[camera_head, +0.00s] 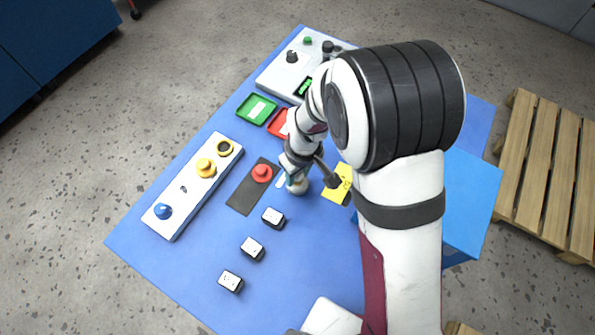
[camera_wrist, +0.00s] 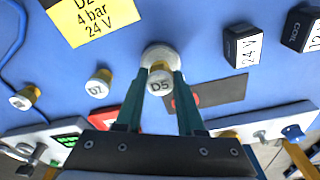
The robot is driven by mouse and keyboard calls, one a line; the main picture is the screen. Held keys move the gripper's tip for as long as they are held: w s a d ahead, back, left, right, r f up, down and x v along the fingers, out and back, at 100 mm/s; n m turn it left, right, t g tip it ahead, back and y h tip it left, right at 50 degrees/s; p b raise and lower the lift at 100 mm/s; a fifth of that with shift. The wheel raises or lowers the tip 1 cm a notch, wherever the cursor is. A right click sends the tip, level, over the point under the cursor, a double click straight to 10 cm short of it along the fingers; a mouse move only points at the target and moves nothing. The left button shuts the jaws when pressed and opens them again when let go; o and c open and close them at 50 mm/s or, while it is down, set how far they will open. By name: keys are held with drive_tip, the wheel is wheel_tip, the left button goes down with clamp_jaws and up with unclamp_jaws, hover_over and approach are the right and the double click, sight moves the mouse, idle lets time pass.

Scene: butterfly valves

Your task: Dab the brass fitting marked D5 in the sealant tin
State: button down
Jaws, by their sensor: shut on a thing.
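The brass fitting marked D5 (camera_wrist: 159,84) is between the green-tipped fingers of my gripper (camera_wrist: 158,86) in the wrist view, its pale marked cap facing the camera. Its brass end points at the round grey sealant tin (camera_wrist: 160,53), which it partly covers; I cannot tell whether it touches the sealant. In the head view my gripper (camera_head: 295,178) is low over the mat at the tin (camera_head: 300,188), and the fitting cannot be made out. Another fitting, whose mark looks like D2 (camera_wrist: 97,87), and a further fitting (camera_wrist: 24,99) stand to the left in the wrist view.
A yellow card (camera_head: 336,186) lies right of the tin. A dark plate with a red button (camera_head: 262,173) is to its left. Black coils (camera_head: 273,217) stand nearer the front.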

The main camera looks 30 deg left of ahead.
drive_tip(key=shift+f, duration=0.55)
idle(1.0)
drive_tip(key=shift+r, duration=3.55)
drive_tip(key=shift+w, duration=0.1)
drive_tip(key=w+d+r+m, duration=0.6)
drive_tip(key=w+d+r, duration=0.2)
drive_tip(key=d+r, duration=0.3)
drive_tip(key=d+r+m, duration=0.3)
drive_tip(key=d+r, duration=0.1)
drive_tip(key=d, duration=0.4)
drive_tip(key=d+r+m+h, duration=0.1)
drive_tip(key=d+r+m, duration=0.3)
drive_tip(key=d, duration=0.5)
drive_tip(key=shift+s+d+r+t, duration=0.15)
drive_tip(key=shift+d+r+t, duration=0.15)
drive_tip(key=shift+r+t, duration=0.15)
